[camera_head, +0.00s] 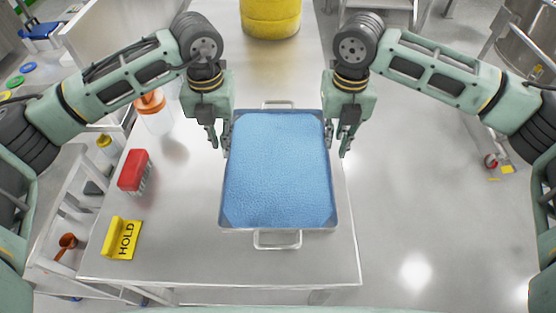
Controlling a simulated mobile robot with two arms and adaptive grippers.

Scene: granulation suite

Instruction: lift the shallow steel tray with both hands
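The shallow steel tray (222,212) lies on the steel table and is filled with a blue, grainy layer (278,170). It has a bar handle at its near end (277,246) and another at its far end (277,104). My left gripper (219,148) points down at the tray's left edge, toward the far half. My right gripper (339,147) points down at the tray's right edge, at about the same depth. Both show gaps between their fingers, and I see nothing held. Whether either touches the rim is unclear.
On the table (190,255) left of the tray are a yellow HOLD sign (122,239), a red-topped brush (134,170) and an orange-capped clear container (153,112). A yellow drum (270,18) stands at the far end. Open floor (430,190) lies right of the table.

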